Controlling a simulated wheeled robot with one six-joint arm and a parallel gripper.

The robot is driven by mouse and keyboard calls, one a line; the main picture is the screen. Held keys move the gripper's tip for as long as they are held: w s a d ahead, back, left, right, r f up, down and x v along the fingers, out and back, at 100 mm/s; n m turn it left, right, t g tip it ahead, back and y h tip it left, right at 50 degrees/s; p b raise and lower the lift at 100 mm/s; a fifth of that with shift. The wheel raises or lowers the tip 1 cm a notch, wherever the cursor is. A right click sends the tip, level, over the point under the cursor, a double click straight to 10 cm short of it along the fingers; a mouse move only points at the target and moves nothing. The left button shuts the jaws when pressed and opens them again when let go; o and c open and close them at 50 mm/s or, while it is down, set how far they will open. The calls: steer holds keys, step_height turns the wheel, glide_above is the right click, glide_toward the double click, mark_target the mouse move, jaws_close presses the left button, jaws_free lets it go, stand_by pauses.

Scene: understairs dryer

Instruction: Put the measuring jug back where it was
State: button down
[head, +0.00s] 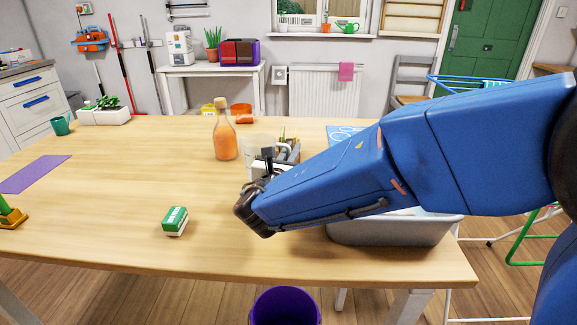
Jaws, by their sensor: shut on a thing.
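A pale, see-through vessel, which looks like the measuring jug (254,142), is near the middle of the wooden table (120,190), just right of a corked orange bottle (225,142). My arm reaches in from the right, and my gripper (265,160) is shut on the jug at its near side. The gripper and wrist hide the jug's lower part, so I cannot tell whether its base touches the table.
A holder with upright items (289,148) stands close to the right of my gripper. A grey basin (390,233) lies under my forearm. A green-and-white box (175,221) is at the front. A purple mat (36,174) lies left. The left-centre tabletop is clear.

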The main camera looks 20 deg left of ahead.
steer(key=shift+f, duration=2.15)
steer(key=shift+f, duration=0.2)
steer(key=c, duration=1.9)
jaws_free()
steer(key=shift+o, duration=0.2)
steer(key=shift+r, duration=0.15)
steer(key=shift+s, duration=0.25)
steer(key=s, duration=1.1)
steer(key=shift+s+d, duration=0.25)
steer(key=shift+d, duration=0.05)
steer(key=shift+s, duration=0.1)
